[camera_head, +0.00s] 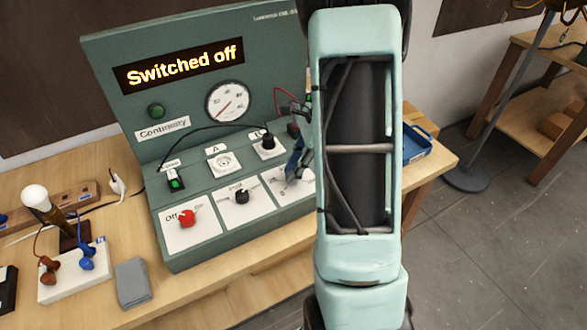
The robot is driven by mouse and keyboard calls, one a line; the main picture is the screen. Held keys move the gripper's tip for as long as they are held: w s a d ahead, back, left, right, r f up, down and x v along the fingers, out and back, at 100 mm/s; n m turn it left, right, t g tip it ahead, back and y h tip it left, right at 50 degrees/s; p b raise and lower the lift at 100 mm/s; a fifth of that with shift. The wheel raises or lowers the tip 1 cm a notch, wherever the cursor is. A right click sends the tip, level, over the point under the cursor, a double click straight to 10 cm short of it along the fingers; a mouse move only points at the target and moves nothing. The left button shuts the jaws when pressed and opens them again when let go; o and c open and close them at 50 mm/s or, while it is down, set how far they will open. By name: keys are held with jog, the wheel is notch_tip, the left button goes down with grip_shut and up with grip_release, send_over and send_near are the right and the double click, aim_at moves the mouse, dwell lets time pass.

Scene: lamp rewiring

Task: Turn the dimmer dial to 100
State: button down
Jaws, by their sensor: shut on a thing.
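The dimmer dial's white plate (274,184) is at the right end of the green console's sloped front, with a 0 mark near its lower edge. My gripper (292,172) reaches down over this plate and is shut on the dimmer dial. The fingers hide the dial itself, so its pointer and setting cannot be read. My arm covers the right end of the console. The console's display (182,66) reads "Switched off".
A red knob (187,217) marked "Off" and a black knob (241,196) sit left of the dial. Black leads run to sockets above. A bulb (35,197), a terminal block (75,272) and a grey box (132,282) stand at left. A blue tray (416,143) is right of my arm.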

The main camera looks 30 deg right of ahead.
dwell(0.3)
jog(key=c, duration=1.6)
grip_release()
jog(key=v, duration=1.2)
jog(key=shift+d, duration=0.1)
